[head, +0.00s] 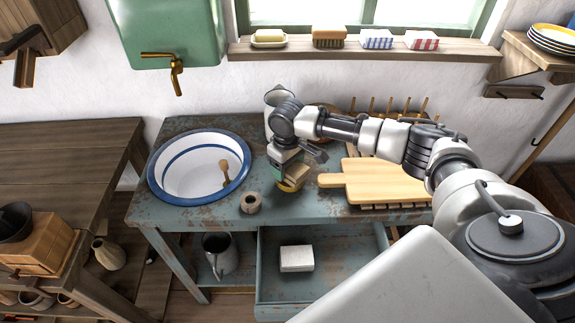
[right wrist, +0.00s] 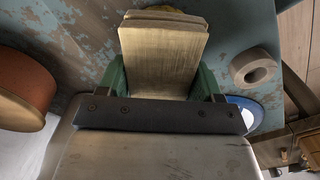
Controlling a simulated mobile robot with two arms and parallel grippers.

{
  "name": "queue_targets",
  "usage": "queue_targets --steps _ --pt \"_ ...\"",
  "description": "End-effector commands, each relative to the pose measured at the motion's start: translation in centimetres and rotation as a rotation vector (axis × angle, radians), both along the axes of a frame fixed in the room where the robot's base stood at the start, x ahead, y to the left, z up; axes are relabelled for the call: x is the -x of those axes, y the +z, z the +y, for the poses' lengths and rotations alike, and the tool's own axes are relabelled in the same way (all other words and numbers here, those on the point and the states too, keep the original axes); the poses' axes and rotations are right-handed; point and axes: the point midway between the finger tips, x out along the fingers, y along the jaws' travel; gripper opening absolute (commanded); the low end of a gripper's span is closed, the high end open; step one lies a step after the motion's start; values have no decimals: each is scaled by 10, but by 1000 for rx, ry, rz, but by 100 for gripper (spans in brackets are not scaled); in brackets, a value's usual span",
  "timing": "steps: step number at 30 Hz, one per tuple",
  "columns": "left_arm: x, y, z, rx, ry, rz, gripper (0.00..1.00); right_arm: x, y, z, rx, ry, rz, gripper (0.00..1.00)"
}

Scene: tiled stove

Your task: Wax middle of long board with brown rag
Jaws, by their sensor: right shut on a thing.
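My right gripper (head: 288,168) is over the washstand top, pointing down. My left gripper is not in view.
A blue-rimmed basin (head: 187,180) is set in the worn blue washstand (head: 310,208) at left. A peg rack (head: 400,108) is behind the board. The open drawer (head: 340,272) below holds a white block (head: 297,258).

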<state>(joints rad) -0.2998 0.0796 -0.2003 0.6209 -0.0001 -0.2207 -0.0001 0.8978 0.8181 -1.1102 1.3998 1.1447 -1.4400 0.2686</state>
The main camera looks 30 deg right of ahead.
Motion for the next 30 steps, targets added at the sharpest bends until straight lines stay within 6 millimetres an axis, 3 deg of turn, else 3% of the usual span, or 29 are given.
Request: queue_targets --steps 30 --pt "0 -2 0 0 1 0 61 0 -9 0 0 0 -1 47"
